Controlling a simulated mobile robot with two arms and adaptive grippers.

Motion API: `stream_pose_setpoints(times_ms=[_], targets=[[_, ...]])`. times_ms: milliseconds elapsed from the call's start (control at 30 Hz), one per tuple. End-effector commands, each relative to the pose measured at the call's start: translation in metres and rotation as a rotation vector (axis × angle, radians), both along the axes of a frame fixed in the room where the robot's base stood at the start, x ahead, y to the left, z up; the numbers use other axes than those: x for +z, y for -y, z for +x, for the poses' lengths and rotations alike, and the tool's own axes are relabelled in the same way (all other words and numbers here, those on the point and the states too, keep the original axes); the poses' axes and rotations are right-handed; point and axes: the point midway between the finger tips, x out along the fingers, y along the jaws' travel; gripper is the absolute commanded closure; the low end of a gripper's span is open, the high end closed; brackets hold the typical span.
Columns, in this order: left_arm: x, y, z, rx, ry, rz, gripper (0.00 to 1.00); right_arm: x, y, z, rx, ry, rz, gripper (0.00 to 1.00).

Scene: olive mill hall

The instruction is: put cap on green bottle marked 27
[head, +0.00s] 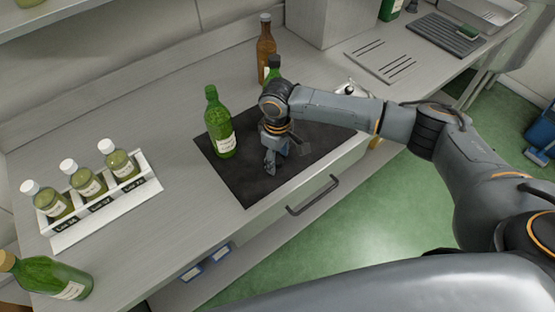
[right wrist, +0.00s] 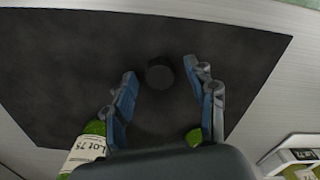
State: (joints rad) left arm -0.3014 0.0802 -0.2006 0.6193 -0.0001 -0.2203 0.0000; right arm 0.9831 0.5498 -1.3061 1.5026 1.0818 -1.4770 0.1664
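A green bottle (head: 220,128) with a pale label stands upright at the left of a black mat (head: 248,187); its top is green and its label is unreadable here. My right gripper (head: 270,165) points down low over the mat, right of that bottle. In the right wrist view, a small dark round cap (right wrist: 160,73) lies on the mat between the spread fingers of the gripper (right wrist: 163,90), with gaps on both sides. A green bottle labelled "Lot 75" (right wrist: 86,150) shows at lower left there. No number 27 is readable. My left gripper is out of view.
A brown bottle (head: 265,45) and a dark-topped green bottle (head: 274,65) stand behind my right arm. A white rack (head: 107,205) holds three white-capped bottles at left. Another green bottle (head: 48,277) is at the lower-left corner. A drawer handle (head: 312,196) fronts the counter.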

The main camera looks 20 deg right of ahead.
Motion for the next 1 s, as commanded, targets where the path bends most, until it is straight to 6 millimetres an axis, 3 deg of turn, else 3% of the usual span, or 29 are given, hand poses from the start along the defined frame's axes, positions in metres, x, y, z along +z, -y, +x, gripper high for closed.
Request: stream_pose_setpoints(times_ms=[33,167,200,667,867,1000], targets=[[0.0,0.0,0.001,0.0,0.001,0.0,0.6,0.0,0.0,0.0,0.0,0.0,0.0,0.54],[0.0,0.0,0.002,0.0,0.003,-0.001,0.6,0.0,0.0,0.0,0.0,0.0,0.0,0.8],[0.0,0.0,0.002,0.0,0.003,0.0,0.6,0.0,0.0,0.0,0.0,0.0,0.0,0.82],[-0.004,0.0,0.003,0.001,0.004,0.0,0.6,0.005,0.0,0.001,-0.001,0.001,0.001,0.82],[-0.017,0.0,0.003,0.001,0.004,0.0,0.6,0.03,0.0,0.002,0.0,0.005,0.002,0.82],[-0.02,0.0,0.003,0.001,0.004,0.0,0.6,0.059,0.001,-0.023,0.004,0.005,0.003,0.82]])
